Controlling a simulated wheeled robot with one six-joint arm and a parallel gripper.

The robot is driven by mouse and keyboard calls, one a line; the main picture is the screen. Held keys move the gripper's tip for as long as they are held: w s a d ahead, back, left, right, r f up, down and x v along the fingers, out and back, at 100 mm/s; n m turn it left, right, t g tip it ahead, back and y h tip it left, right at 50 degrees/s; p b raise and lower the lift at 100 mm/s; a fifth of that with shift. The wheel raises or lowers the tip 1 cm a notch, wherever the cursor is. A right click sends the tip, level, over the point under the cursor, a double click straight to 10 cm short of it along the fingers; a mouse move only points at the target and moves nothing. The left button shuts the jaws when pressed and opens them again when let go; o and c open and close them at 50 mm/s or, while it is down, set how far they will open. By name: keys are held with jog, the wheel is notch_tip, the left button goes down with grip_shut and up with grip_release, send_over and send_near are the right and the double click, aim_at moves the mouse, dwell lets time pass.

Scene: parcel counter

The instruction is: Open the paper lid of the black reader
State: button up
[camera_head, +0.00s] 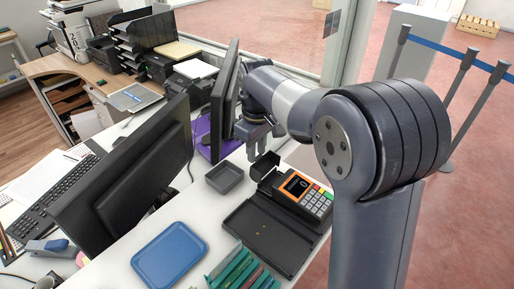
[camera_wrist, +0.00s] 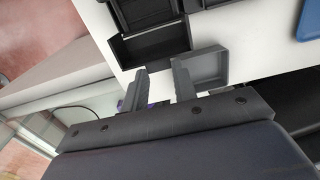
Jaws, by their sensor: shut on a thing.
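The black reader (camera_head: 300,195) stands on the white counter, with an orange-framed display and a keypad. Its black paper lid (camera_head: 265,165) stands raised at the reader's far end, and the lid also shows in the wrist view (camera_wrist: 150,47). My gripper (camera_head: 259,142) is above and just beyond the lid. In the wrist view its two fingers (camera_wrist: 161,70) stand a little apart, with their tips at the lid's edge. My gripper is shut on the lid, though the exact contact is hard to see.
A small grey tray (camera_head: 225,177) is left of the reader. A black tray (camera_head: 268,238), a blue tray (camera_head: 169,256) and a green rack (camera_head: 243,270) lie nearer. Two monitors (camera_head: 130,180) stand to the left, one close to my gripper. A glass partition (camera_head: 270,35) is behind.

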jog(key=shift+f, duration=0.15)
dwell(0.8)
jog(key=o, duration=1)
jog(key=shift+a, duration=0.1)
notch_tip(320, 180, up, 11)
jog(key=shift+c, duration=0.2)
